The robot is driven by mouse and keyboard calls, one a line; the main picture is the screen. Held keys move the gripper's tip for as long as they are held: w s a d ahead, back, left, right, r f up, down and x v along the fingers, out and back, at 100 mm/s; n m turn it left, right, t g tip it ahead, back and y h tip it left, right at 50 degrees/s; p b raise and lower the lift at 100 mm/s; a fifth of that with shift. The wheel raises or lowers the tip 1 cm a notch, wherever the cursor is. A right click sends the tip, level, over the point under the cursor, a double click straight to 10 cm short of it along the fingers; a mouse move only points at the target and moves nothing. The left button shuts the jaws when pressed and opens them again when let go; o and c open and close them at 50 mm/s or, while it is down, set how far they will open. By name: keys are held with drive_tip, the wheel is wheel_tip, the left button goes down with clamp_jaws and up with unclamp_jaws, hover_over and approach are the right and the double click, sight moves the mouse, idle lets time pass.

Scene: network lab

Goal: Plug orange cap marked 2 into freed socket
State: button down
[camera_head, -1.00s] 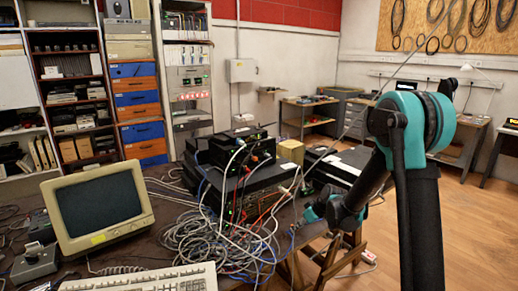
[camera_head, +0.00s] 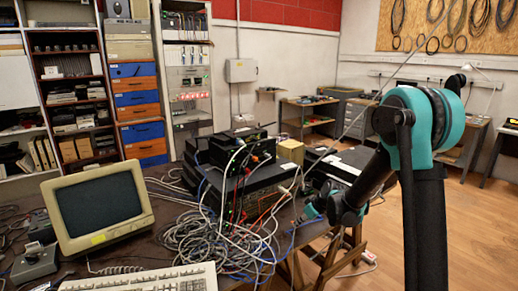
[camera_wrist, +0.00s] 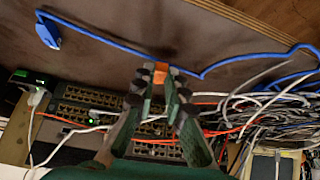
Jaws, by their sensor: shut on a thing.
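My gripper (camera_wrist: 160,80) is shut on a small orange cap (camera_wrist: 160,70) between its fingertips in the wrist view. The number on the cap cannot be read. Rows of sockets on the network switch (camera_wrist: 75,117) lie behind and below the fingers in this view, and the cap is apart from them. Which socket is free cannot be told; my fingers and cables cover part of the rows. A blue plug (camera_wrist: 48,35) on a blue cable lies on the brown table surface at the upper left.
Blue, white, grey and orange cables (camera_wrist: 265,105) tangle at the right of the switch. In the head view a pile of cables (camera_head: 225,240), a monitor (camera_head: 102,207) and a keyboard (camera_head: 145,281) crowd the table. Open floor (camera_head: 465,225) lies to the right.

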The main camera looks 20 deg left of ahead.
drive_tip(key=shift+r, duration=1.6)
drive_tip(key=w+d+f+m+t+h, duration=0.1)
drive_tip(key=w+d+m+t+h, duration=0.3)
drive_tip(key=d, duration=0.7)
drive_tip(key=w+d+m+g+h, duration=0.1)
drive_tip(key=w+d+m, duration=0.2)
drive_tip(key=d+m, duration=0.55)
drive_tip(key=w+a+r+n+y, duration=0.1)
drive_tip(key=w+a+r+n, duration=0.2)
drive_tip(key=a+r, duration=0.5)
drive_tip(key=w+a+r+n+g+y, duration=0.1)
drive_tip(key=a+r+n, duration=0.3)
drive_tip(key=a, duration=1.3)
drive_tip(key=w+a+r+n+g+y, duration=0.1)
drive_tip(key=w+a+r+n, duration=0.3)
drive_tip(key=a+r, duration=0.8)
drive_tip(key=shift+w+a+y, duration=0.35)
drive_tip(key=shift+a+y, duration=0.1)
drive_tip(key=shift+y, duration=0.35)
